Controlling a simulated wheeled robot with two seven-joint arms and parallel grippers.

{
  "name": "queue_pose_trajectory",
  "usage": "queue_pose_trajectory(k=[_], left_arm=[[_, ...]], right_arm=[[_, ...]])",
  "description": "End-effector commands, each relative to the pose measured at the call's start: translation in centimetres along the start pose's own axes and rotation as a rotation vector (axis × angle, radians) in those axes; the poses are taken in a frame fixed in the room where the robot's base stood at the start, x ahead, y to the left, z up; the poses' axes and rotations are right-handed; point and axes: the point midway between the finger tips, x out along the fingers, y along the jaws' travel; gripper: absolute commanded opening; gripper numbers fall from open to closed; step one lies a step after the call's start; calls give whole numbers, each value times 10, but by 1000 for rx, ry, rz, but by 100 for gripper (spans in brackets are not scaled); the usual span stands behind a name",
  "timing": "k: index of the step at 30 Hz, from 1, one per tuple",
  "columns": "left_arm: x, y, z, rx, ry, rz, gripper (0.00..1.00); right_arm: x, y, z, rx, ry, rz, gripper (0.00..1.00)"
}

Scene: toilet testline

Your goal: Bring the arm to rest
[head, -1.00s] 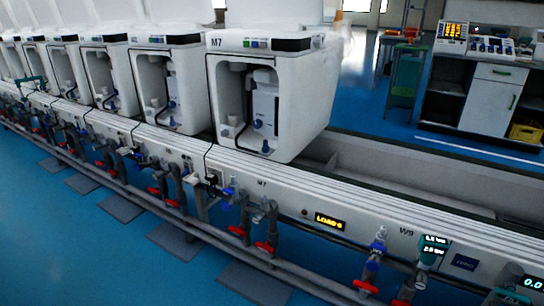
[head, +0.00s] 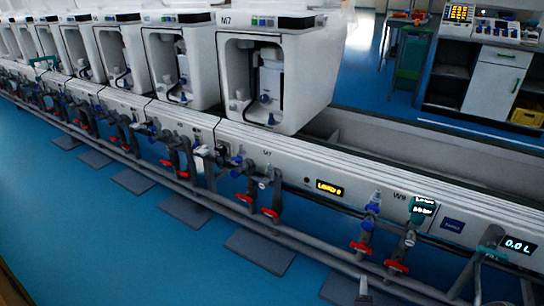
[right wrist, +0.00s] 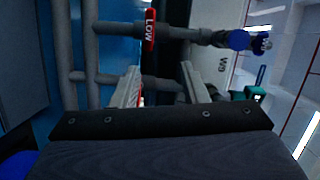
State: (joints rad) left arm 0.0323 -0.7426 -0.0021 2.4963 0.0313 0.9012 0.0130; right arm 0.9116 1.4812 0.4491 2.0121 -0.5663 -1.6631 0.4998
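My right gripper (right wrist: 160,85) shows in the right wrist view with its two pale fingers apart and nothing seen held between them. Beyond the fingertips are grey pipes and a red valve handle (right wrist: 150,30) marked LOW; I cannot tell how close they are. In the head view, a small grey tip at the bottom edge may be part of this gripper, but too little shows to be sure. My left gripper is in neither view.
A long white test line (head: 350,190) crosses the head view, with white toilet units (head: 275,75) on it. Grey pipes with red valve handles (head: 270,213) run along its front. Blue floor (head: 110,240) is open at the lower left. A cabinet (head: 490,90) stands at the back right.

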Motion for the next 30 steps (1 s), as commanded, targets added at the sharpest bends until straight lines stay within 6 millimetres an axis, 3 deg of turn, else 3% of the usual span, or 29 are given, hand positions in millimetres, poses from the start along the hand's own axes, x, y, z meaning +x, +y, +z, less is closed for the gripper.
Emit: queue_pose_trajectory(k=[9,16,23,30], left_arm=[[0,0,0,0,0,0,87],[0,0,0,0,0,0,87],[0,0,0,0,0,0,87],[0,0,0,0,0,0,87]], right_arm=[[29,-56,14,-329,-323,37,40],[20,-118,6,-687,-576,146,40],[-30,-180,-22,-939,-728,289,40],[-121,-234,-48,-1044,-861,409,40]])
